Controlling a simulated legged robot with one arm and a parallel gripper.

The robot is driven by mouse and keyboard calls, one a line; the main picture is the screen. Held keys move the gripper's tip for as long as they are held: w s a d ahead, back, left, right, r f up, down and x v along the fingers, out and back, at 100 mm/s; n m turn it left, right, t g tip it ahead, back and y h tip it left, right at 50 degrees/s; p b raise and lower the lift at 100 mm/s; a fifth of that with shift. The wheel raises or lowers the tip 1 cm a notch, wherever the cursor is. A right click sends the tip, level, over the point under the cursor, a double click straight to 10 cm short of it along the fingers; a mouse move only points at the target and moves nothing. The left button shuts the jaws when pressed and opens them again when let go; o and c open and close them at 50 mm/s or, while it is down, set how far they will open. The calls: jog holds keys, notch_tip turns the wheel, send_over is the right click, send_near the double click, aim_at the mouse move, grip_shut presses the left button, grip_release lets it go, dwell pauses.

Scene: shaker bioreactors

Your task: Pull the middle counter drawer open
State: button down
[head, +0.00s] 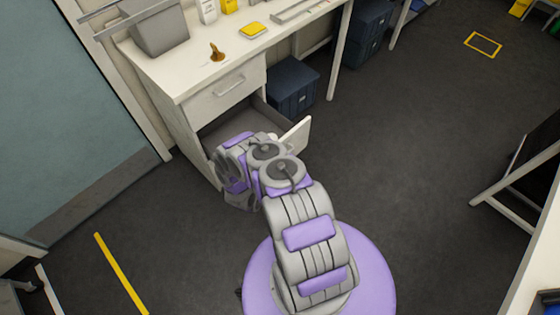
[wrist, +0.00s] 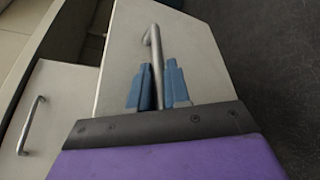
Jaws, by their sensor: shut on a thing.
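The counter drawer below the top one stands pulled out in the head view, with its grey inside and the right end of its pale front (head: 298,136) showing. In the wrist view its front (wrist: 205,65) fills the middle, with a grey bar handle (wrist: 152,38). My gripper (wrist: 159,70) has its two blue fingers on either side of this handle and is shut on it. In the head view my arm hides the fingers, the handle and much of the drawer front.
The top drawer (head: 226,92) is shut; a shut drawer with a handle (wrist: 32,125) shows in the wrist view. Dark blue boxes (head: 293,86) stand under the counter (head: 190,75), right of the open drawer. The dark floor (head: 400,150) to the right is clear.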

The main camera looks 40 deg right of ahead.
jog(key=shift+a+f, duration=0.15)
jog(key=shift+a, duration=0.05)
jog(key=c, duration=1.4)
grip_release()
jog(key=shift+w+a, duration=0.1)
jog(key=shift+c, duration=0.2)
jog(key=shift+a+r, duration=0.2)
jog(key=shift+s+a+r, duration=0.1)
jog(key=shift+s+a, duration=0.1)
jog(key=shift+a, duration=0.05)
jog(key=p+v, duration=0.2)
jog(key=v, duration=1.4)
jog(key=shift+s+a+p, duration=0.2)
jog(key=shift+s+p, duration=0.05)
jog(key=shift+p, duration=0.15)
